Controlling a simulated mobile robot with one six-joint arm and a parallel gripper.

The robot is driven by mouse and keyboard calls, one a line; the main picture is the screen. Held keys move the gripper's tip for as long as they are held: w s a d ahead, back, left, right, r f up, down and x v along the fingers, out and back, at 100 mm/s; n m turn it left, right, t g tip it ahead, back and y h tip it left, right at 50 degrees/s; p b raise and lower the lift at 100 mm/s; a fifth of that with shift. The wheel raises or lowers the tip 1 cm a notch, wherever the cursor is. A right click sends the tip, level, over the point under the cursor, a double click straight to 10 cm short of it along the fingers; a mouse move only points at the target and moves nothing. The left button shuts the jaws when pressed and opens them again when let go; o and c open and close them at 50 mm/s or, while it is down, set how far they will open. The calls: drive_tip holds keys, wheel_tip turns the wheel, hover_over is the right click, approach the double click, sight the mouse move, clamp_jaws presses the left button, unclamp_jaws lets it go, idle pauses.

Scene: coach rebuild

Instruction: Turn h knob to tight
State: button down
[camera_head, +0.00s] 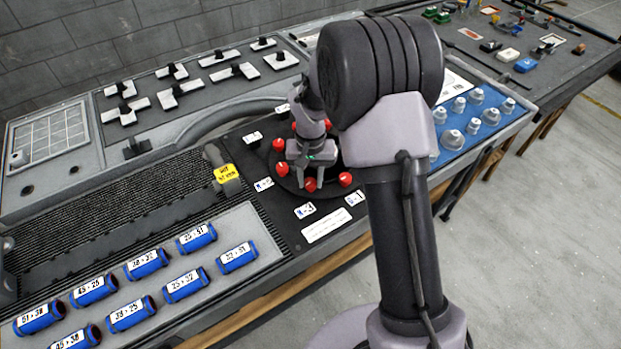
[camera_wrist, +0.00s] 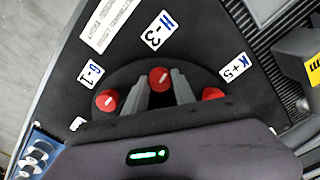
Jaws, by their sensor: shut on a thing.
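The red h knob (camera_wrist: 160,79) sits between my gripper's fingers in the wrist view, in line with the H-3 label (camera_wrist: 160,30). It has a short white mark on top; its exact direction is too small to read. My gripper (camera_wrist: 162,91) is shut on this knob, with one grey finger on each side. In the head view my gripper (camera_head: 313,181) reaches down over the dark round plate, and the knob (camera_head: 310,185) shows at its fingertips. The H-3 label (camera_head: 304,210) lies just in front of it.
Other red knobs flank it: one by the G-1 label (camera_wrist: 108,101), one by the K+5 label (camera_wrist: 212,94). A white text strip (camera_head: 327,225) lies near the panel edge. Grey knobs on a blue panel (camera_head: 452,139) stand right; a yellow tag (camera_head: 227,173) stands left.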

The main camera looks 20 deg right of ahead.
sight(311, 182)
drive_tip(key=m, duration=0.5)
drive_tip(key=shift+m+b, duration=0.3)
drive_tip(key=shift+b, duration=0.1)
drive_tip(key=m+b, duration=0.1)
drive_tip(key=m, duration=0.4)
drive_tip(key=shift+m, duration=0.3)
drive_tip(key=c, duration=1)
unclamp_jaws()
drive_tip(key=shift+c, duration=0.2)
wheel_tip(311, 182, up, 18)
drive_tip(key=p, duration=0.6)
drive_tip(key=shift+f, duration=0.25)
